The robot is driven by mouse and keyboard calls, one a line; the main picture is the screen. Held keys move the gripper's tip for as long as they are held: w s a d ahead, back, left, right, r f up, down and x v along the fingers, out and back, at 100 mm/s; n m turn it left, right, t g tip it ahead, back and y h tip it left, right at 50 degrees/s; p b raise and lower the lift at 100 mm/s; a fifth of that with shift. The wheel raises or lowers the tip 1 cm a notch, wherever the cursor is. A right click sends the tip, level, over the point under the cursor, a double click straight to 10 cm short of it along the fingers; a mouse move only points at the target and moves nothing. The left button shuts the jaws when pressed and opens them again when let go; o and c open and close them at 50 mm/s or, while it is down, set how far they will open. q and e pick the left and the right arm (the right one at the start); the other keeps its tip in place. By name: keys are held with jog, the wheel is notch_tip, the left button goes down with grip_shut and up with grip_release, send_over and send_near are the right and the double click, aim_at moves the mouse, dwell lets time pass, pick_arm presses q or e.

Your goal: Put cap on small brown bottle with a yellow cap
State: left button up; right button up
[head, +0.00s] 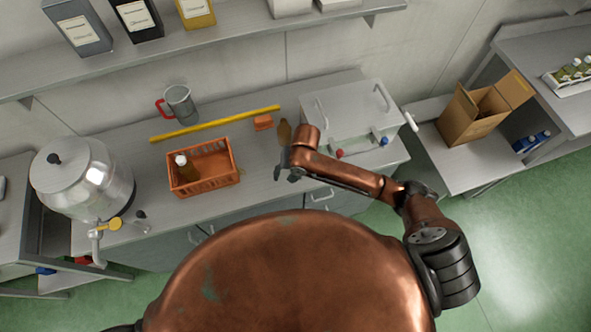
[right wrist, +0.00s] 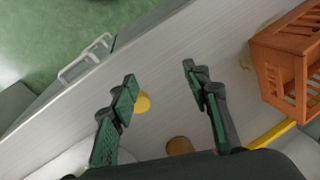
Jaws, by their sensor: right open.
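The small brown bottle (head: 285,132) stands on the grey counter just behind my right gripper (head: 285,174). No cap shows on it. In the right wrist view, a brown round shape (right wrist: 179,146) near the gripper's base looks like this bottle. A yellow cap (right wrist: 142,102) lies on the counter below the open fingers of the right gripper (right wrist: 160,76), closer to the left finger in the picture. The fingers do not hold it. In the head view the cap is hidden by the gripper. My left gripper is out of view.
An orange crate (head: 205,185) holds a brown bottle with a white cap (head: 181,160). A metal box (head: 350,112) stands right of the bottle, a steel drum (head: 82,178) far left.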

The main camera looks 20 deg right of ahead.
jog(key=w+d+r+m+h, duration=0.1)
jog(key=w+d+r+m, duration=0.1)
jog(key=d, duration=0.1)
jog(key=w+d+r+m+g+h, duration=0.1)
jog(key=shift+w+d+r+m+h, duration=0.1)
jog(key=shift+w+d+m+h, duration=0.2)
jog(key=shift+w, duration=0.1)
jog(key=shift+f, duration=1.3)
jog(key=shift+w+a+f, duration=0.1)
jog(key=shift+w+f, duration=0.05)
jog(key=shift+f, duration=2.45)
jog(key=shift+c, duration=0.3)
jog(key=c, duration=0.7)
jog(key=shift+c, duration=0.2)
